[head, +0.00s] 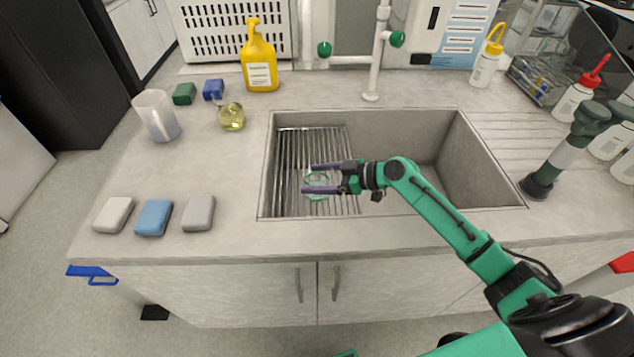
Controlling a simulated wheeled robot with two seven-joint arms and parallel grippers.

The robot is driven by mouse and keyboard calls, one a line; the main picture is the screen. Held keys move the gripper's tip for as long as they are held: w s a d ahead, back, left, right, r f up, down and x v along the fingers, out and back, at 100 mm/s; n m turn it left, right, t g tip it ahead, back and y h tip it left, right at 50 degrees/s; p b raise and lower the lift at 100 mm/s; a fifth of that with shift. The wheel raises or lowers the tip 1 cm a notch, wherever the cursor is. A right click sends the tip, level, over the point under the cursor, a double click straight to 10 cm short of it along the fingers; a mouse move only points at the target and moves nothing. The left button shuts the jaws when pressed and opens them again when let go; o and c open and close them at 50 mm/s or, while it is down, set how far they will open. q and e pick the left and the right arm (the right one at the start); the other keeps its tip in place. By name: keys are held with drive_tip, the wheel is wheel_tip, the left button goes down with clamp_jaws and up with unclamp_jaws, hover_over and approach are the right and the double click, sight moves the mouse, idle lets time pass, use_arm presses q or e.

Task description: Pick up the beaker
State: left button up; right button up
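A clear glass vessel with a greenish rim, which looks like the beaker (317,181), is on the wire rack in the left part of the sink. My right gripper (308,179) reaches in from the right over the sink. Its two purple fingers are apart and point left, one on the far side of the beaker and one on the near side in the picture. The fingers partly cover the beaker, and I cannot tell whether they touch it or are at its height. My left gripper is not in view.
The sink (490,165) has raised walls around the rack (290,150). A yellow bottle (260,62) and the tap (375,60) stand behind.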

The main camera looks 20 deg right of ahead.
drive_tip(key=shift+r, duration=0.1)
drive_tip(key=shift+c, duration=0.2)
wheel_tip(320, 180, up, 33)
drive_tip(key=p, duration=0.4)
